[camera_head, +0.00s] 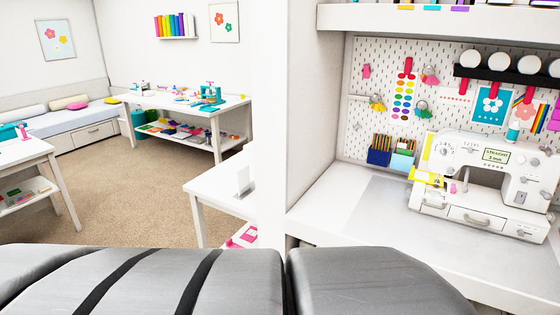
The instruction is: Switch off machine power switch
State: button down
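A white sewing machine (478,175) stands upright on the white closet desk (345,205) at the right. A small screen on its upper front reads something like "STRAIGHT 2 mm". My gripper is not in view.
A white pegboard (470,112) with hanging craft tools backs the desk. A blue pencil holder (379,157) stands left of the machine. The desk's left part is clear. A white divider wall (268,120) stands left of the closet; open carpet (130,195) lies beyond.

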aim_at(520, 197)
jog(key=z, duration=1.7)
